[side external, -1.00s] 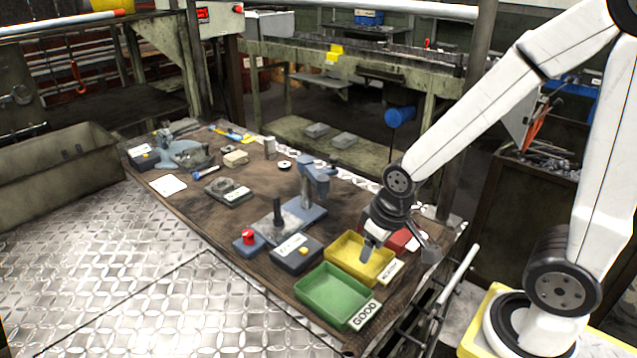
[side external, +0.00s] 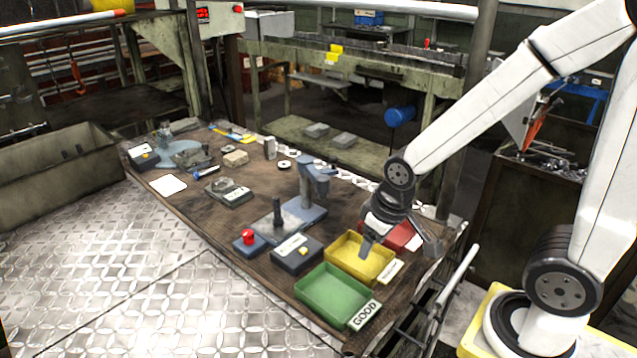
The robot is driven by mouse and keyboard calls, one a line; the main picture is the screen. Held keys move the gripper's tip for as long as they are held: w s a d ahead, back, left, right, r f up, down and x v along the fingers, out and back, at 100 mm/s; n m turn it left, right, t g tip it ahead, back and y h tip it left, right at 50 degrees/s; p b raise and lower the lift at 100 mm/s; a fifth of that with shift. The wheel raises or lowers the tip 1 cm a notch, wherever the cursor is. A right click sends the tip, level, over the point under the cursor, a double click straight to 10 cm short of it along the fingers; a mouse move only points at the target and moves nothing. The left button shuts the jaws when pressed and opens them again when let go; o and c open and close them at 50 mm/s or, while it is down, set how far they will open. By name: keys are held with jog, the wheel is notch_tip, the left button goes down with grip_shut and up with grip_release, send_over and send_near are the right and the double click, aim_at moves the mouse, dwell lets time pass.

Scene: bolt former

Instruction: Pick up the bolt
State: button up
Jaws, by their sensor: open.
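My gripper (side external: 401,243) is open and empty, with its fingers spread and pointing down. It hangs over the yellow bin (side external: 345,262) and the red bin (side external: 408,238) at the table's right side. A dark upright pin, possibly the bolt (side external: 277,211), stands on a grey metal plate to the left of my gripper and well apart from it. A small blue and silver rod (side external: 205,172) lies farther back on the table. It is too small to tell which of these is the bolt.
A green bin (side external: 327,292) labelled GOOD sits at the front corner of the table (side external: 257,185). A red button box (side external: 249,240) and a grey control box (side external: 296,252) line the front edge.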

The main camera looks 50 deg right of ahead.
jog(key=w+v, duration=0.2)
jog(key=v, duration=0.7)
jog(key=m+g, duration=0.2)
jog(key=g, duration=0.1)
send_over(278, 220)
jog(key=shift+w+d+r, duration=0.2)
jog(key=shift+w+d, duration=0.1)
jog(key=shift+f, duration=6.4)
grip_shut()
